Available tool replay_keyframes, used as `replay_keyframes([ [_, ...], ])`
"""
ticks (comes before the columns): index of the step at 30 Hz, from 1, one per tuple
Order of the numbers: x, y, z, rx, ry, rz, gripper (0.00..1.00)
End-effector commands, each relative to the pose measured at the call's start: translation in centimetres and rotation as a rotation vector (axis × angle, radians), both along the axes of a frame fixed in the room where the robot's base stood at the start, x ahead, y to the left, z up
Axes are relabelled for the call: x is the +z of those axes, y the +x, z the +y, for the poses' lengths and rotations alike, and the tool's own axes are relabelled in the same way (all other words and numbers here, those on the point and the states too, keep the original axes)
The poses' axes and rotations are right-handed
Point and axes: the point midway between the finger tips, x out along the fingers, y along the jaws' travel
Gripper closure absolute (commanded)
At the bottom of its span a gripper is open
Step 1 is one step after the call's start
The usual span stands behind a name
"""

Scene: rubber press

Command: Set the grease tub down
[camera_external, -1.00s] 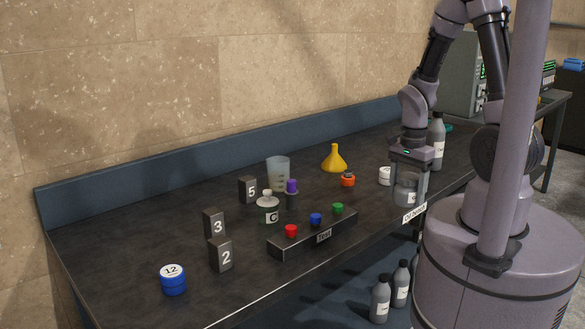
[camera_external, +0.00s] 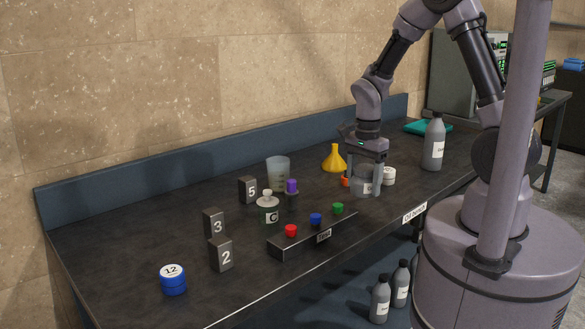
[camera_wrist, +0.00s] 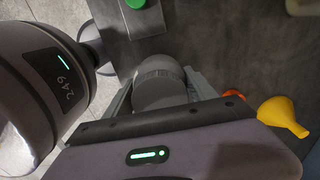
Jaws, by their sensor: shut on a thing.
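My gripper (camera_external: 363,188) is shut on a grey, round tub (camera_external: 366,184) with a pale label, which I take to be the grease tub. In the wrist view the tub's broad grey end (camera_wrist: 160,82) sits between the two fingers of my gripper (camera_wrist: 160,95). The tub looks upright, at or just above the bench top (camera_external: 320,262). I cannot tell whether its base touches. The fingers hide part of its sides.
A yellow funnel (camera_external: 334,160) stands behind. A grey bottle (camera_external: 433,145) stands to the right.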

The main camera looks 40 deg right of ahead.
Motion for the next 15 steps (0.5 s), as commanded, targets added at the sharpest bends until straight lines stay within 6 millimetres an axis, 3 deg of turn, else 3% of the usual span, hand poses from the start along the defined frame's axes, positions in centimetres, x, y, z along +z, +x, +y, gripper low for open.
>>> replay_keyframes([
  [9,-1.6,10.8,-0.6,-0.001,0.000,-0.001,0.93],
  [12,-1.7,13.2,-0.7,-0.001,0.000,0.000,0.93],
  [15,-1.8,14.3,-0.8,-0.001,0.000,0.001,0.93],
])
